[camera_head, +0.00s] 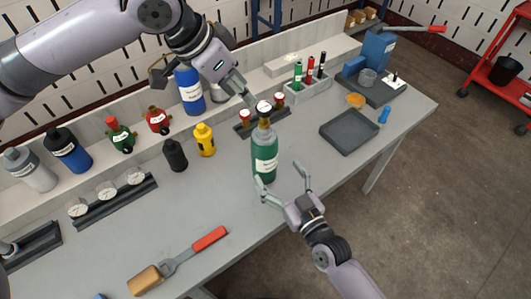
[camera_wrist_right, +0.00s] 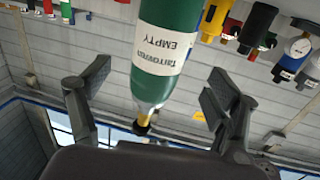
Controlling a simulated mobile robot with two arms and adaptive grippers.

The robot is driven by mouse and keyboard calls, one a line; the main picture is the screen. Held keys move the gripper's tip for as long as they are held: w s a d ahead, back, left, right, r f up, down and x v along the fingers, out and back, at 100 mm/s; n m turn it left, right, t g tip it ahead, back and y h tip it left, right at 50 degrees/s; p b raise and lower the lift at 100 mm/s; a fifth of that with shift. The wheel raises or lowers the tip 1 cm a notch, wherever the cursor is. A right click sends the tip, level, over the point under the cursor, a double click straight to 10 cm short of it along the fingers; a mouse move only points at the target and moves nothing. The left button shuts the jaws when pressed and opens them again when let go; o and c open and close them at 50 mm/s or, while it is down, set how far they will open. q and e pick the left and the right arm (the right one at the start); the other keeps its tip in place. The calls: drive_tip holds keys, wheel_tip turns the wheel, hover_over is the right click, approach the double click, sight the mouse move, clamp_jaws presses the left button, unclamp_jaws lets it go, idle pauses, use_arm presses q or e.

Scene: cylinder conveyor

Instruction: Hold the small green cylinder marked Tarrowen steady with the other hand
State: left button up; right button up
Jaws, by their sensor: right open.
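The green cylinder (camera_head: 265,150) with a white label and a brass valve top stands upright on the grey bench in the head view. In the right wrist view the cylinder (camera_wrist_right: 178,20) appears upside down, its label reading Tarrowen and EMPTY. My right gripper (camera_head: 278,173) is open at the cylinder's lower right side, one finger near its base. In the right wrist view the cylinder shows between the spread fingers, with gaps on both sides. My left gripper (camera_head: 246,94) is just above and left of the valve top; its finger opening is unclear.
A yellow cylinder (camera_head: 205,140) and a black cylinder (camera_head: 175,155) stand to the left. A red-handled tool (camera_head: 190,257) lies near the front. A grey tray (camera_head: 349,131) is at the right. A rack (camera_head: 308,90) of small cylinders stands behind. The bench around the green cylinder's base is clear.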

sight(264, 153)
drive_tip(key=x, duration=0.8)
drive_tip(key=shift+c, duration=0.5)
